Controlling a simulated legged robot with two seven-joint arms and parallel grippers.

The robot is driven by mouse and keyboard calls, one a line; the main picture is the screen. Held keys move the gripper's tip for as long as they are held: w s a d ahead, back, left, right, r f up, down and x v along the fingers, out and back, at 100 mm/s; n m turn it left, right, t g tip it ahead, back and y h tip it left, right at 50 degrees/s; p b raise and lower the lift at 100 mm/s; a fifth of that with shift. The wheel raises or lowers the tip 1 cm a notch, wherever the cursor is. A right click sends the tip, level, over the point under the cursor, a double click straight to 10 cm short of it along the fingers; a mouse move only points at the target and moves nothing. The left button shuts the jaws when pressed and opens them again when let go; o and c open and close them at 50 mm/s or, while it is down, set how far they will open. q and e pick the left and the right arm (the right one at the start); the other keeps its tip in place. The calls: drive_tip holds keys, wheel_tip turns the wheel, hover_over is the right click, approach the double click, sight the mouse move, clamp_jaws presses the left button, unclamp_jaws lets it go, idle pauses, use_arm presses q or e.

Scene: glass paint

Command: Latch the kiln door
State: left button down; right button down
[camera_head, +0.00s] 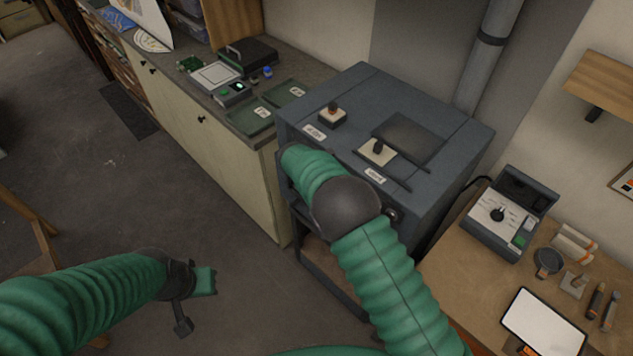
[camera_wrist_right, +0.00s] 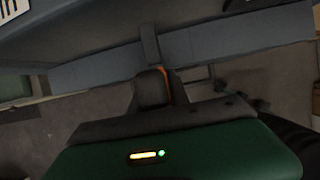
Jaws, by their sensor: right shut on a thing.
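The kiln (camera_head: 455,165) is a dark blue-grey box on a stand, in the middle of the head view. Its front is largely covered by my right arm, so I cannot tell how the door sits. In the right wrist view, my right gripper (camera_wrist_right: 152,88) is shut on a narrow grey bar (camera_wrist_right: 149,45) at the kiln's front, seemingly the door latch handle. The head view hides these fingers behind my arm. My left gripper (camera_head: 190,298) hangs over the floor at lower left, apart from the kiln; its finger opening is unclear.
A counter (camera_head: 205,115) with green trays (camera_head: 250,117) and a small device stands left of the kiln. A brown table (camera_head: 455,245) with a controller box (camera_head: 505,215), tools and a tablet (camera_head: 545,325) is at right.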

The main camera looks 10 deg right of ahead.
drive_tip(key=shift+s+a+f+g, duration=0.2)
drive_tip(key=shift+a+g, duration=0.1)
drive_tip(key=shift+g, duration=0.1)
use_arm(q)
drive_tip(key=shift+w+d+r, duration=0.1)
drive_tip(key=shift+w+r, duration=0.05)
drive_tip(key=shift+r, duration=0.05)
use_arm(e)
drive_tip(key=shift+d, duration=0.25)
drive_tip(key=c, duration=1.4)
unclamp_jaws()
drive_tip(key=shift+c, duration=0.2)
drive_tip(key=shift+o, duration=1)
drive_tip(key=shift+w+a, duration=0.1)
use_arm(q)
drive_tip(key=shift+w+a, duration=0.2)
drive_tip(key=shift+a, duration=0.1)
use_arm(e)
drive_tip(key=shift+w, duration=0.1)
